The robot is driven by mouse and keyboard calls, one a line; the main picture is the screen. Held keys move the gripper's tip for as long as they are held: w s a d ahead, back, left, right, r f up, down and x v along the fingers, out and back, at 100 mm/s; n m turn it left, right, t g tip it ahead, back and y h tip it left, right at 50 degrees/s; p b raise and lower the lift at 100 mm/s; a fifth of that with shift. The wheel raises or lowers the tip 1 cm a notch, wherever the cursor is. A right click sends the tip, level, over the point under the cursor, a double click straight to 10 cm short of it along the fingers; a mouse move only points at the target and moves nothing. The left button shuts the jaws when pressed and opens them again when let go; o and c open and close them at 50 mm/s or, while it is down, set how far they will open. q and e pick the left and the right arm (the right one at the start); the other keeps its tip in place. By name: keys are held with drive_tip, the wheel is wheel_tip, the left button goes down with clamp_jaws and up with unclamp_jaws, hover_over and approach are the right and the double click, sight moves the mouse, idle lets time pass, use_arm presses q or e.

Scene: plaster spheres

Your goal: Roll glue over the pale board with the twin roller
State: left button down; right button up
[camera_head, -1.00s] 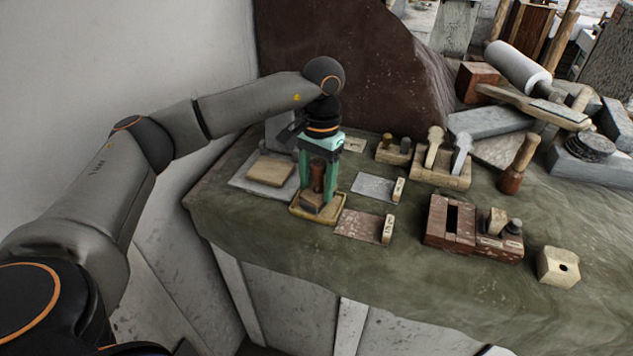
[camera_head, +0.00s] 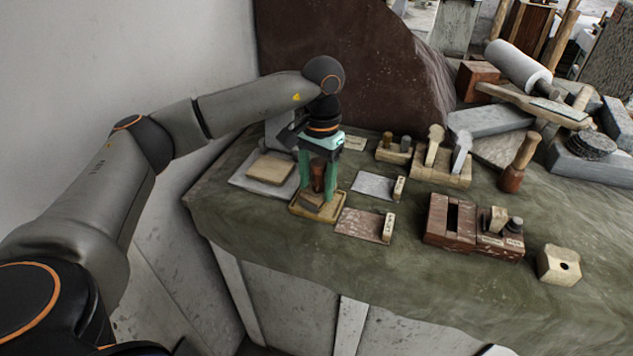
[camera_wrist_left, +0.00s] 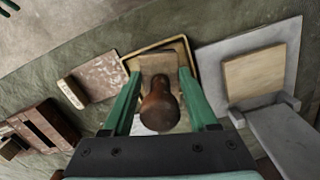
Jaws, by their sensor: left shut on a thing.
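The pale board (camera_head: 270,169) lies flat on a grey slab at the left of the table; it also shows at the right in the wrist view (camera_wrist_left: 254,75). My left gripper (camera_head: 318,184) points down over a shallow yellow-rimmed tray (camera_head: 331,209), right of the board. My right gripper is out of view.
Two thin plates with small labelled blocks (camera_head: 365,224) lie right of the tray. Wooden racks (camera_head: 441,170), a reddish brick-like box (camera_head: 450,222) and a pale holed block (camera_head: 559,266) stand farther right. A large brown rock-like slab (camera_head: 370,70) rises behind.

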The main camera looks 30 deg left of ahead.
sight(317, 164)
idle(0.3)
use_arm(q)
drive_tip(key=shift+r+p, duration=2.4)
drive_tip(key=shift+r, duration=1.15)
drive_tip(key=shift+d+f, duration=0.1)
drive_tip(key=s+d+f, duration=0.3)
drive_tip(key=s+d, duration=0.6)
drive_tip(key=s, duration=0.1)
drive_tip(key=shift+d, duration=0.35)
